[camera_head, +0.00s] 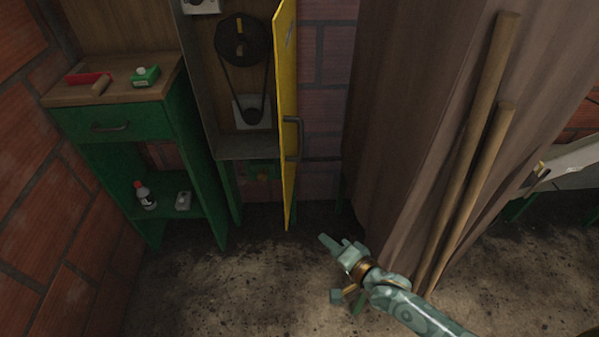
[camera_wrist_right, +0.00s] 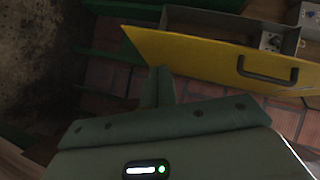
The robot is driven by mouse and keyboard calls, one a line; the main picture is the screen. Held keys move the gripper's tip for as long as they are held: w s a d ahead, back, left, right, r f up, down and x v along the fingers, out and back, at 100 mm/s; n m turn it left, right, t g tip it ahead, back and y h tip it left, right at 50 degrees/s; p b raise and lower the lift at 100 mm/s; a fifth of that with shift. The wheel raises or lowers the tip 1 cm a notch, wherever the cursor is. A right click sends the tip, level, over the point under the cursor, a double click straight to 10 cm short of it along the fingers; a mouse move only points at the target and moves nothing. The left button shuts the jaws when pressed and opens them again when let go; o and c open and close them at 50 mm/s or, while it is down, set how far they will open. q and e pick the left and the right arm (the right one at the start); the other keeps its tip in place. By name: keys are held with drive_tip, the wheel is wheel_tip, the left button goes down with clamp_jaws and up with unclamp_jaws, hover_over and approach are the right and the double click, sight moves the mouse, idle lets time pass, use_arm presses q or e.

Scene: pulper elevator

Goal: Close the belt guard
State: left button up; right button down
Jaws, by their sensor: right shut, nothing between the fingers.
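The belt guard is a yellow door (camera_head: 285,110) hinged on a grey box (camera_head: 202,70). It stands open, swung out towards me, with a dark handle (camera_head: 292,138) on its right face. Inside the box a black pulley (camera_head: 242,40) and belt show. My right gripper (camera_head: 327,240) is below and right of the door's lower edge, apart from it, shut and empty. In the right wrist view the yellow door (camera_wrist_right: 200,58) and its handle (camera_wrist_right: 267,70) lie beyond the shut fingers (camera_wrist_right: 158,85). My left gripper is not in view.
Brown boards and two wooden poles (camera_head: 470,150) stand close on the right. The dirt floor (camera_head: 250,270) in front is clear.

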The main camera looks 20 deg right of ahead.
drive_tip(key=w+r+m+t+y+p, duration=0.2)
drive_tip(key=w+r+m+t, duration=0.15)
drive_tip(key=r, duration=0.75)
drive_tip(key=b, duration=0.4)
approach(285, 171)
drive_tip(key=shift+g, duration=0.45)
drive_tip(key=x, duration=0.5)
drive_tip(key=shift+w+d, duration=0.15)
drive_tip(key=shift+w+r, duration=0.1)
drive_tip(key=shift+w, duration=0.35)
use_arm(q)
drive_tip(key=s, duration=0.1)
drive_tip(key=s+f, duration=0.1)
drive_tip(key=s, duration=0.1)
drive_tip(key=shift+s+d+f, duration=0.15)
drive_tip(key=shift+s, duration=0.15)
use_arm(e)
drive_tip(key=shift+r, duration=0.1)
